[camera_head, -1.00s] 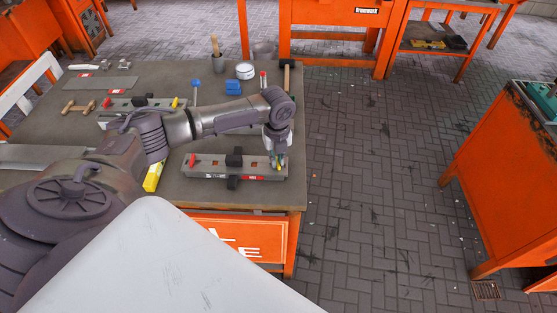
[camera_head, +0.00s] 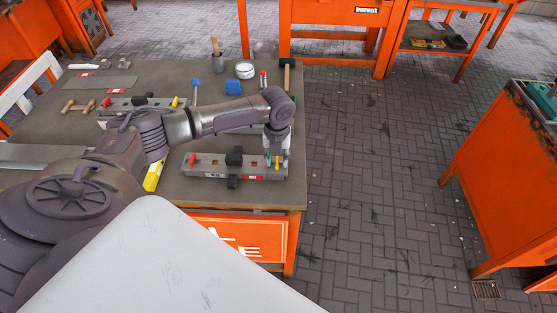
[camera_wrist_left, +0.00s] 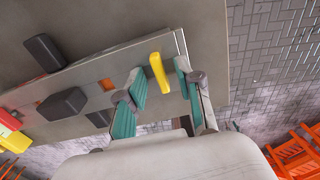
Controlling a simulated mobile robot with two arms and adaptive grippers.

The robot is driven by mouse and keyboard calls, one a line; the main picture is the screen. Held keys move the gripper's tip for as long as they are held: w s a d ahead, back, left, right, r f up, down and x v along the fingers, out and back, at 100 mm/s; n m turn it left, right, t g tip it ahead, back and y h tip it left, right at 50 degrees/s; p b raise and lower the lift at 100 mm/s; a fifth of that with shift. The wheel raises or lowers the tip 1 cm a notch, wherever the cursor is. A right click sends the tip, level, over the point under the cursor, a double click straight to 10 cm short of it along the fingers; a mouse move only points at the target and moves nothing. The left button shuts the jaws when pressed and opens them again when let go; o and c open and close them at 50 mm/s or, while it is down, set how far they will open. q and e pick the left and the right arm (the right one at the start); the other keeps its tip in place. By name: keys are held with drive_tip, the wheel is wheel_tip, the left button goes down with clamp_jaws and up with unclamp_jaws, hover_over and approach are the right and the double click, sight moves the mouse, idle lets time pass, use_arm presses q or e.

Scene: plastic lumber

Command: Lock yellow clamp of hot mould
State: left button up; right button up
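The long grey mould (camera_head: 212,167) lies near the table's front edge, with black blocks and labels on its front. It also shows in the left wrist view (camera_wrist_left: 122,68). Its yellow clamp (camera_wrist_left: 159,72) is a short bar at the mould's right end, small in the head view (camera_head: 277,163). A red clamp (camera_head: 192,159) is at its left end. My left gripper (camera_head: 277,156) points down over the right end. In the left wrist view its teal fingers (camera_wrist_left: 160,85) are apart on either side of the yellow clamp, with visible gaps. My right gripper is not in view.
A second mould (camera_head: 120,107) with red and yellow clamps lies farther back. A yellow tool (camera_head: 154,176) lies left of the near mould. A hammer (camera_head: 287,72), blue blocks (camera_head: 233,87) and a round tin (camera_head: 245,70) stand behind. Floor (camera_head: 370,170) is free on the right.

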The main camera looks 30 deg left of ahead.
use_arm(q)
drive_tip(key=shift+r, duration=0.15)
wheel_tip(320, 180, up, 7)
drive_tip(key=p, duration=0.7)
idle(0.4)
